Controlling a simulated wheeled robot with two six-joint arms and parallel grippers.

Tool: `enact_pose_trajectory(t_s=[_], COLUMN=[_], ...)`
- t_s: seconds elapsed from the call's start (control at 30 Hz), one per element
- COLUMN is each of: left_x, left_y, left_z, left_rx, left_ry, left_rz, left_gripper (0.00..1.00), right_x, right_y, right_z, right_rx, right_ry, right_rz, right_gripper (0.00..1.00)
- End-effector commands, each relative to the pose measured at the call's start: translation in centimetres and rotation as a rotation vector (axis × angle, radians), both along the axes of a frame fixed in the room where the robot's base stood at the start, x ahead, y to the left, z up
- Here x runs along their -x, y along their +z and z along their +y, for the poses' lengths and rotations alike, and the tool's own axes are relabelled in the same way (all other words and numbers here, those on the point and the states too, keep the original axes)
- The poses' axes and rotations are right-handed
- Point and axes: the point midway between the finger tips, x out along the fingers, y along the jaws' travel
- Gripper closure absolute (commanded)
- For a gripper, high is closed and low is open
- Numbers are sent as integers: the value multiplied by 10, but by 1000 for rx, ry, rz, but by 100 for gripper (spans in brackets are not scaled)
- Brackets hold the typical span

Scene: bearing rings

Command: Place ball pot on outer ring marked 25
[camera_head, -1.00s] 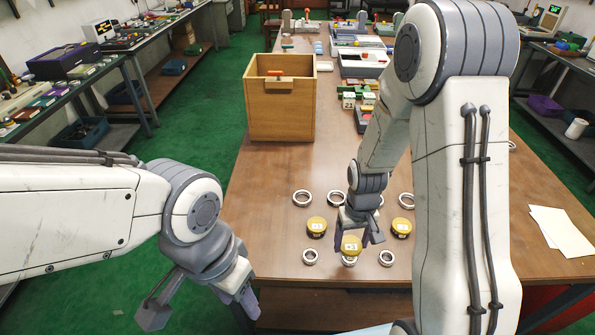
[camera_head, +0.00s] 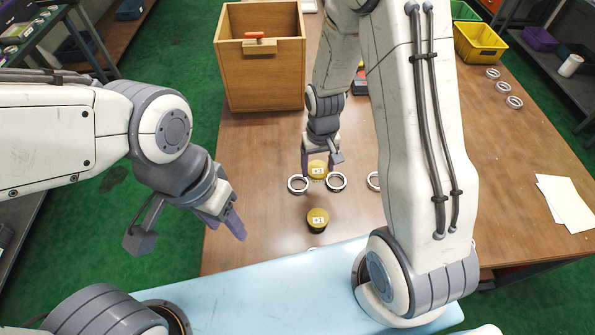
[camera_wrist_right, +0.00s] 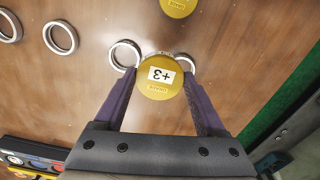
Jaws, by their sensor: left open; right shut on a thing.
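A round yellow-topped pot with a "+3" label shows in the right wrist view (camera_wrist_right: 161,88) and in the head view (camera_head: 318,166). My right gripper (camera_head: 319,160) is shut on it, with purple fingers on either side. Silver rings lie close on each side, one on the left (camera_head: 298,184) and one on the right (camera_head: 336,182). I cannot read any ring's marking, nor tell how high the pot is. A second yellow pot (camera_head: 317,216) stands nearer to me. My left gripper (camera_head: 228,212) is open and empty over the table's left edge.
A wooden box (camera_head: 262,75) stands at the back left of the table. Another ring (camera_head: 373,180) lies beside my right arm. Several rings (camera_head: 503,87), a yellow bin (camera_head: 480,45) and white papers (camera_head: 566,203) are at the right.

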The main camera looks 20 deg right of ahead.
Motion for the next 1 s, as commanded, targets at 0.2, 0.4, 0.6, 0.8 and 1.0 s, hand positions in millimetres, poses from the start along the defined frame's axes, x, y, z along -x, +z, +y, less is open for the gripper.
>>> enact_pose_trajectory(t_s=[0.2,0.4,0.6,0.8,1.0], left_x=[0,0,0,0,0], left_y=[13,15,24,26,25], left_z=[0,0,0,0,0], left_rx=[0,0,0,0,0], left_ry=[1,1,1,2,2], left_rz=[0,0,0,0,0], left_gripper=[50,50,50,50,50], right_x=[-27,-35,-34,-34,-35], right_y=[-24,-35,-61,-74,-74], right_z=[34,44,44,44,44], right_rx=[0,0,1,0,0], right_ry=[3,-1,-1,-1,-1], right_rz=[0,0,3,-1,-2], right_gripper=[91,91,91,91,91])
